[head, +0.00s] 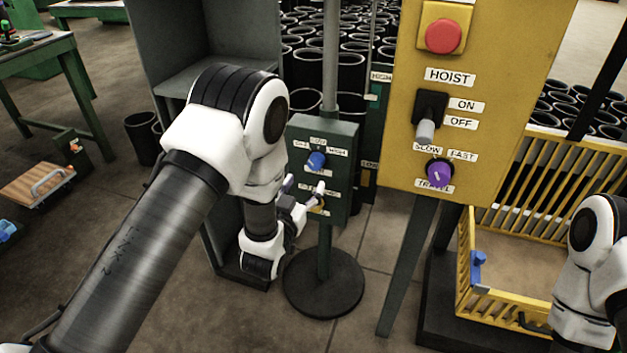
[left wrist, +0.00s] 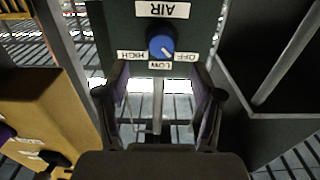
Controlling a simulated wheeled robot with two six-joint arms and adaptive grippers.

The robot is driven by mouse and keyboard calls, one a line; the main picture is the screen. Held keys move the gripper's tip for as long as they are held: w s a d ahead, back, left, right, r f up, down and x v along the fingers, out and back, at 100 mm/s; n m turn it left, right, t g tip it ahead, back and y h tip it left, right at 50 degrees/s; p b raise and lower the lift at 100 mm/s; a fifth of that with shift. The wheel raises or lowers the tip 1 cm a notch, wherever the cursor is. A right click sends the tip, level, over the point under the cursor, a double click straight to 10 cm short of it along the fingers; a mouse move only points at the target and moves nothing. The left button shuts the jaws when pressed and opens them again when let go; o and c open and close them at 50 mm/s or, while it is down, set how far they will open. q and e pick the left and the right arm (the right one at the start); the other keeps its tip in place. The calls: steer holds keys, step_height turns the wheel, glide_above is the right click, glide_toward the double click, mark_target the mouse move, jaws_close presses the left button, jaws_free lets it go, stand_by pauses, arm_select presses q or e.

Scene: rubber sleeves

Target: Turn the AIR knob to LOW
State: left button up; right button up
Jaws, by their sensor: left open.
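The blue AIR knob (head: 316,160) is on a dark green panel (head: 340,135) on a post. In the left wrist view, upside down, the knob (left wrist: 160,42) has HIGH, LOW and OFF labels along one side and the AIR label on the other. Its pale pointer mark faces lower right there, toward OFF. My left gripper (head: 304,187) is open in front of the panel, low beside the knob. In the left wrist view its fingers (left wrist: 160,84) are apart and empty, with the knob beyond their tips. My right gripper is not in view.
A yellow HOIST panel (head: 400,158) with a red button (head: 443,36), a grey-tipped lever (head: 425,130) and a purple TRAVEL knob (head: 439,173) stands to the right. A grey cabinet (head: 160,75) stands close at left. A yellow crate (head: 500,295) is at lower right.

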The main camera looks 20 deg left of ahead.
mark_target(314, 166)
arm_select(q)
steer(key=w, duration=0.7)
steer(key=shift+w+b, duration=0.3)
steer(key=shift+b, duration=0.05)
steer(key=shift+c, duration=0.4)
steer(key=c, duration=1.1)
